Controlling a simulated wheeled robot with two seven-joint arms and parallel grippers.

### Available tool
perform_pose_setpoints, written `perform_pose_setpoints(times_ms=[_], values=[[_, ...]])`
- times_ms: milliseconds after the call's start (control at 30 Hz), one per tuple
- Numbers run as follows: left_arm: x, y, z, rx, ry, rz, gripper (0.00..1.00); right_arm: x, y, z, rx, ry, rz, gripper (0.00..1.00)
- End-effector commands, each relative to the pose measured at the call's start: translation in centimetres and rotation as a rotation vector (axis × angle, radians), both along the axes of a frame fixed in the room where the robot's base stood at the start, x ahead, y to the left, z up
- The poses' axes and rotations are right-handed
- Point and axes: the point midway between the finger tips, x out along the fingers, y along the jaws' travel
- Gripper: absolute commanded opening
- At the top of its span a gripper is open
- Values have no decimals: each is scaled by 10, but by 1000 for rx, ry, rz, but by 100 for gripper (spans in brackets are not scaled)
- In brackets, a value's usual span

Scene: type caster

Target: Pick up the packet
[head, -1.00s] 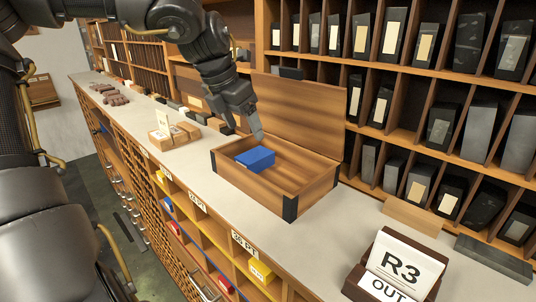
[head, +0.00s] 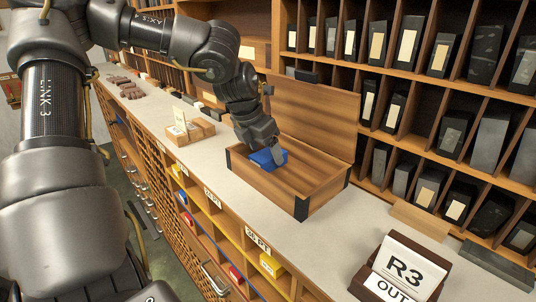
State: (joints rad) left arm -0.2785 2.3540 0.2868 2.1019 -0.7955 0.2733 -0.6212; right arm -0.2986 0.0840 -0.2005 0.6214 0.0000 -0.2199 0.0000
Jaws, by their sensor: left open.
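The packet (head: 266,161) is a small blue block lying inside an open wooden box (head: 296,188) with dark metal corners. The box's lid stands raised at its back. My left gripper (head: 273,150) reaches down from above into the box, with its fingers at the packet's upper side and covering part of it. It is open. I cannot tell whether the fingers touch the packet. My right gripper is not in view.
Shelves of dark slabs (head: 455,140) rise behind the counter. A card holder marked R3 (head: 402,268) stands at the front right. A wooden block with cards (head: 186,130) sits left of the box. Bare counter (head: 330,225) lies in front of the box.

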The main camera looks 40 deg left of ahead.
Motion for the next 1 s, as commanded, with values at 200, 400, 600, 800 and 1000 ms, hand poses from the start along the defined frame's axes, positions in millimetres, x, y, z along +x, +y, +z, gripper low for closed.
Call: perform_pose_setpoints(times_ms=[200,400,600,800,1000], values=[[8,0,-20,-1,2,1,75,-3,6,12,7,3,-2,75],[9,0,-23,0,-1,1,75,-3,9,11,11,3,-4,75],[9,0,-22,0,-1,1,58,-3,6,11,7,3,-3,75],[9,0,-22,0,0,1,32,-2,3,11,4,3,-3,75],[9,0,-22,0,0,1,6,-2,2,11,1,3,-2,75]])
